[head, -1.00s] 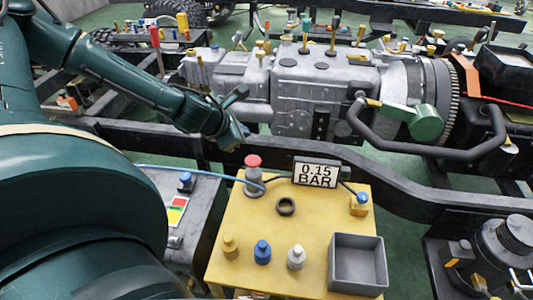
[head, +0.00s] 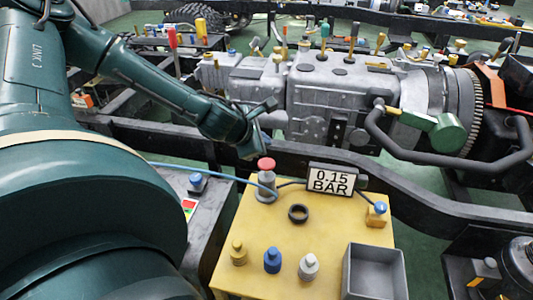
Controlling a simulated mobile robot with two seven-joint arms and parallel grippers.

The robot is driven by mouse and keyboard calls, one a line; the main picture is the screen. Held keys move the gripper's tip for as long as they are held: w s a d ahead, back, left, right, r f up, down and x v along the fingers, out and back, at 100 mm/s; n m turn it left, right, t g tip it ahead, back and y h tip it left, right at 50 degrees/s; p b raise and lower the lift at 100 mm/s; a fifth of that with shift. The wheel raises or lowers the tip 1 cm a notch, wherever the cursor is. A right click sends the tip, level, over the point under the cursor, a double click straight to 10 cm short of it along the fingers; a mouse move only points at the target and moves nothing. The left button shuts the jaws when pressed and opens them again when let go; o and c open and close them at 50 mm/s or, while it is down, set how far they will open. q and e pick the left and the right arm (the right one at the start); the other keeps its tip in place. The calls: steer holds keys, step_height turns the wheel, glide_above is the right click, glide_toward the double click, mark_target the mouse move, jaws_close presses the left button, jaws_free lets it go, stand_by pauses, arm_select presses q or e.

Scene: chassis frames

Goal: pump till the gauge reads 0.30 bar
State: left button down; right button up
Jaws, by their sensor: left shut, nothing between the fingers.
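The gauge (head: 331,180) is a small dark-framed display at the back of the yellow-topped table, and it reads 0.15 BAR. The pump (head: 267,186) is a grey cylinder with a red cap (head: 266,164), standing upright to the left of the gauge. A blue hose runs to it from the left. My left gripper (head: 253,151) is shut and empty. It hangs just above and behind the red cap in the picture; I cannot tell whether it touches. My right gripper is out of view.
The yellow table (head: 240,218) also holds a black ring (head: 298,213), several small capped bottles, a blue-topped fitting (head: 377,214) and a grey open bin (head: 375,272). A dark chassis rail (head: 420,195) and a large grey gearbox (head: 325,100) stand behind.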

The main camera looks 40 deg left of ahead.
mark_target(263, 165)
arm_select(q)
step_height(263, 165, down, 4)
steer(key=shift+r+b, duration=0.1)
steer(key=shift+b, duration=1.15)
steer(key=shift+f+b, duration=0.3)
steer(key=shift+b, duration=0.05)
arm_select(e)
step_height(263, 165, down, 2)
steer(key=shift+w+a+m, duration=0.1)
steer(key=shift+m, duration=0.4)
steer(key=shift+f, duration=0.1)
arm_select(q)
steer(key=shift+f+b, duration=0.45)
steer(key=shift+b, duration=0.05)
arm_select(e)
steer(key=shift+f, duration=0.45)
